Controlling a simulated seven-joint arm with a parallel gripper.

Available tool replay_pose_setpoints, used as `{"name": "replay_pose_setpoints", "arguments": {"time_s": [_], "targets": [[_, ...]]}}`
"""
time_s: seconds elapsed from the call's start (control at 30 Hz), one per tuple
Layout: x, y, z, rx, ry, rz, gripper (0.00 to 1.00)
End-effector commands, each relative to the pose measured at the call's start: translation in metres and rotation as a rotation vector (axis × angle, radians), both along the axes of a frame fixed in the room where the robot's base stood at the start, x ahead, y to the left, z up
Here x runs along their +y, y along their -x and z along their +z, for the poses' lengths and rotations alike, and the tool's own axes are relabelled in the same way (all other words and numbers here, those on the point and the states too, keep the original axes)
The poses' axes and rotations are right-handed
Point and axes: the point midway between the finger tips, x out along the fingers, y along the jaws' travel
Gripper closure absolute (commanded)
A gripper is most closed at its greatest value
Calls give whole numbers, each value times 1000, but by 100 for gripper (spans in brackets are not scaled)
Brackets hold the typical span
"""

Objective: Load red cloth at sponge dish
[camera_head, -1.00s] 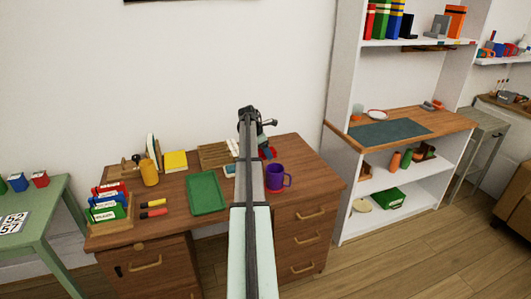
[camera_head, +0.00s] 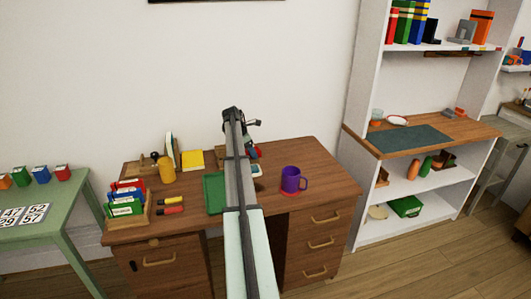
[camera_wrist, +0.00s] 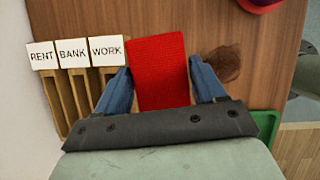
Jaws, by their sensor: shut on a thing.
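My gripper (camera_wrist: 162,85) is shut on the red cloth (camera_wrist: 160,72), which shows flat and rectangular between the blue fingers in the wrist view. The cloth is over the brown desk top; whether it touches the wood I cannot tell. In the head view my arm hides most of the gripper, and a bit of red cloth (camera_head: 254,152) shows just right of the arm. I cannot surely pick out the sponge dish; a small white-and-red dish (camera_head: 397,120) stands on the shelf unit's wooden top at right.
A purple mug (camera_head: 294,179) stands on the desk (camera_head: 325,178) right of my arm. A green tray (camera_head: 213,193) is partly behind the arm. A wooden sorter labelled RENT, BANK, WORK (camera_wrist: 73,54) is close left of the fingers. A dark mat (camera_head: 411,138) lies on the shelf unit's top.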

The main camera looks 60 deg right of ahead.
Motion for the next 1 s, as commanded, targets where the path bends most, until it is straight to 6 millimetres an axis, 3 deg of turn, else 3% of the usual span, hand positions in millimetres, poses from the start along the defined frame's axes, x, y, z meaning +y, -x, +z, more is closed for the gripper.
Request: {"name": "replay_pose_setpoints", "arguments": {"time_s": [0.47, 1.0], "targets": [[-2, 0, -5, -11, 11, -130, 55], [-2, 1, -48, -11, 11, -130, 55]]}}
